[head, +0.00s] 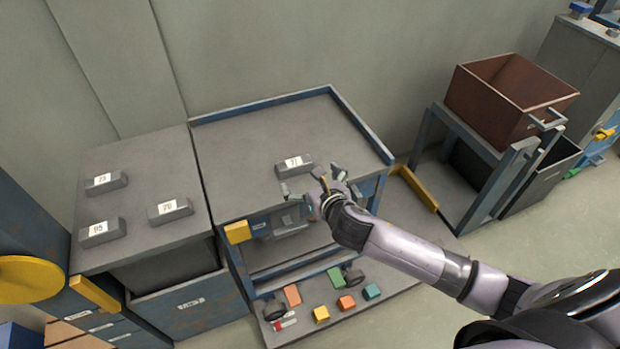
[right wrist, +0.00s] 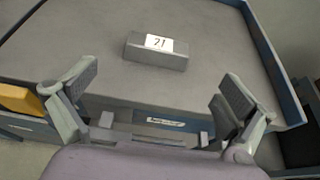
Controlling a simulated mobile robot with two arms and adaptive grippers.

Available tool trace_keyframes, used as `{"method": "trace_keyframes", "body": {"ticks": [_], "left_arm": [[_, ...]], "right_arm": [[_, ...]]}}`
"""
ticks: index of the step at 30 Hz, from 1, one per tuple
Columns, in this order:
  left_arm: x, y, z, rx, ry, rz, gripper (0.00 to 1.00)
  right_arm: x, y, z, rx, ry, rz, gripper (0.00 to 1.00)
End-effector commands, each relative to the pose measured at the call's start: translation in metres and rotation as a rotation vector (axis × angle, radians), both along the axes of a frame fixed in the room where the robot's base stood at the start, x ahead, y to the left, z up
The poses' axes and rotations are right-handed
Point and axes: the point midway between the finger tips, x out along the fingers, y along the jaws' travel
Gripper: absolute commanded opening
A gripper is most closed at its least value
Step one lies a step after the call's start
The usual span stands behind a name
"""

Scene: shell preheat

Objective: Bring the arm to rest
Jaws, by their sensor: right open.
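My right arm reaches in from the lower right in the head view. My right gripper (head: 312,183) is open and empty over the front edge of the middle bench (head: 245,140). In the right wrist view its fingers (right wrist: 160,88) are spread wide with nothing between them. A grey block with a white number label (head: 294,165) lies on the bench top just beyond the gripper. It also shows in the right wrist view (right wrist: 156,50), ahead of the fingertips and apart from them. My left gripper is not in view.
Several labelled grey blocks, one nearest the front (head: 102,231), lie on the left cabinet (head: 150,190). Coloured blocks, including an orange one (head: 346,302), lie on the low platform below. A brown bin (head: 490,95) stands on a frame at right. Most of the middle bench top is clear.

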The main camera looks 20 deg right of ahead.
Motion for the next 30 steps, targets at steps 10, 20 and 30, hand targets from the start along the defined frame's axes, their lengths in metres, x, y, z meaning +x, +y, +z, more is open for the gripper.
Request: {"method": "trace_keyframes", "body": {"ticks": [10,20,30], "left_arm": [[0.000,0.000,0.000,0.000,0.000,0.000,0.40],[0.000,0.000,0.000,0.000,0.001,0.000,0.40],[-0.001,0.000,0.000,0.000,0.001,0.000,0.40]], "right_arm": [[-0.003,0.001,-0.002,0.042,0.011,-0.022,1.00],[-0.084,0.010,-0.033,0.841,0.227,-0.542,1.00],[-0.205,0.004,-0.060,1.656,0.344,-1.428,1.00]]}}
